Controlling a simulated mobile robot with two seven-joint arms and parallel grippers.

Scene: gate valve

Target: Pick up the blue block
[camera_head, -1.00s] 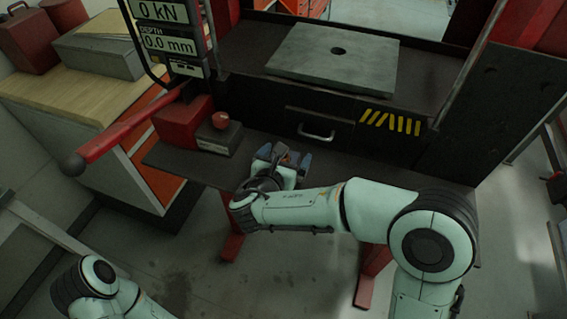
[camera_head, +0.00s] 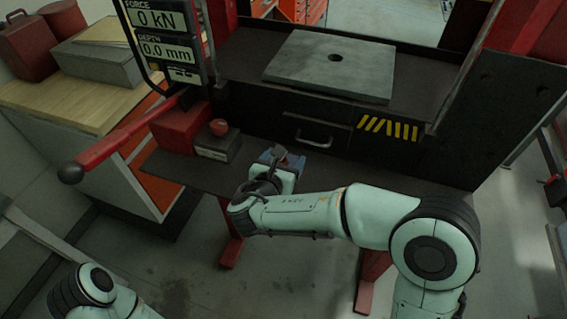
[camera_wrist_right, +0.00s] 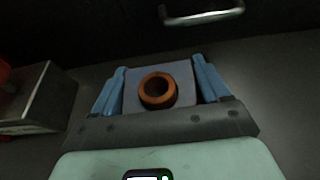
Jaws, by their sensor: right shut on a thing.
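The blue block (camera_wrist_right: 131,97) is dull grey-blue in the right wrist view, with an orange ring (camera_wrist_right: 157,90) on its top face. My right gripper (camera_wrist_right: 160,85) has one blue finger on each side of the block and is shut on it. In the head view my right gripper (camera_head: 281,158) is over the front part of the dark shelf, and its fingers and wrist hide most of the block. I cannot tell whether the block touches the shelf. My left arm shows only at the lower left, its gripper out of view.
A dark box with a red knob (camera_head: 219,128) stands left of my right gripper, beside a red block (camera_head: 181,128). A drawer handle (camera_head: 308,141) is behind it. A grey plate (camera_head: 330,65) lies on the press bed above. A red lever (camera_head: 125,132) sticks out left. The shelf's right side is clear.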

